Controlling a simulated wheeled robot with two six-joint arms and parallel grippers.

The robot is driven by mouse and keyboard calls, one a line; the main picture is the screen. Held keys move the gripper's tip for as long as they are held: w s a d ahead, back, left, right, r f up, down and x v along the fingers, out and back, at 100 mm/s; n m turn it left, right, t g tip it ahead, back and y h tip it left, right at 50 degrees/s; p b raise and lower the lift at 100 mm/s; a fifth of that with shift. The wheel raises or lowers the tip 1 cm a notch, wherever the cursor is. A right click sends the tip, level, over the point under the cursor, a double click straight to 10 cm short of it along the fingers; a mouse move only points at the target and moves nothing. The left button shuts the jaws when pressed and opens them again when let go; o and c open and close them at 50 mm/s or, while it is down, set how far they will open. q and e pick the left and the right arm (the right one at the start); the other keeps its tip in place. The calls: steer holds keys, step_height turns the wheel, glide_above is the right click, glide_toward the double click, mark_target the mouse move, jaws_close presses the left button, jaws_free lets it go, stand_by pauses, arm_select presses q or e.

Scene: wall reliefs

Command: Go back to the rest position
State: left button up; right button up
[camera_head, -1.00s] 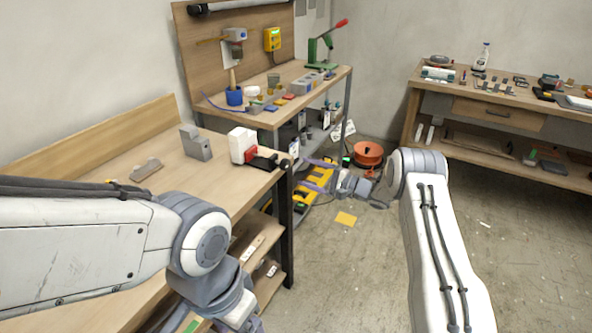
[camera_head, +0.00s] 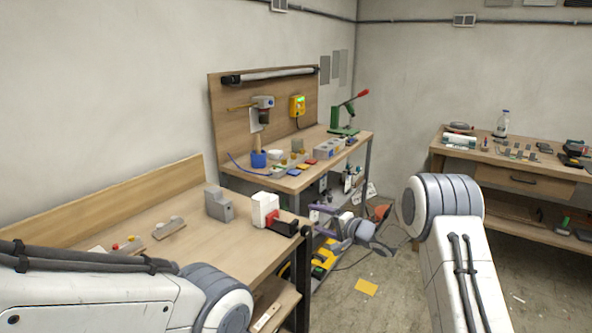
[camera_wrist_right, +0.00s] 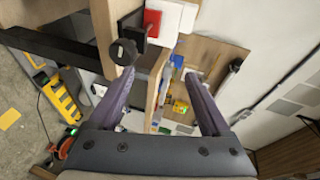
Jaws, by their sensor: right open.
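My right gripper (camera_head: 316,219) shows in the head view just right of the front workbench's end. Its two purple fingers point left and stand apart, with nothing between them. In the right wrist view, the open fingers (camera_wrist_right: 158,78) frame the benches behind them, and a dark knob overlaps the left fingertip. My left arm comes in from the left over the front workbench (camera_head: 190,248). Its gripper is outside the picture.
A white and red device (camera_head: 265,210) with a black end sits at the bench corner, close to my right gripper. A grey block (camera_head: 218,204) stands beside it. A second bench holds a blue cup (camera_head: 259,159) and a green press (camera_head: 345,117). Floor lies open around a yellow sheet (camera_head: 366,287).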

steer(key=s+a+r+n+g+h+p, duration=0.1)
steer(key=s+a+r+n+h, duration=0.25)
steer(key=s, duration=0.35)
steer(key=s+a+r+n+g+h+p, duration=0.1)
steer(key=s+a+r+n+g+h, duration=0.15)
steer(key=s+a+r, duration=0.35)
steer(key=s+d+n+g+h+p, duration=0.1)
steer(key=s+n+g, duration=0.1)
steer(key=s, duration=1)
steer(key=s+d+f+n+g, duration=0.1)
steer(key=s+n+g, duration=0.2)
steer(key=s, duration=1)
steer(key=s+d+n+g+h+p, duration=0.1)
steer(key=s+n+g, duration=0.2)
steer(key=s, duration=0.9)
steer(key=shift+s+d+f+n+h+p, duration=0.15)
steer(key=shift+s+d+n+h+p, duration=0.2)
steer(key=shift+n, duration=0.75)
steer(key=shift+w+g, duration=0.1)
steer(key=shift+g, duration=0.15)
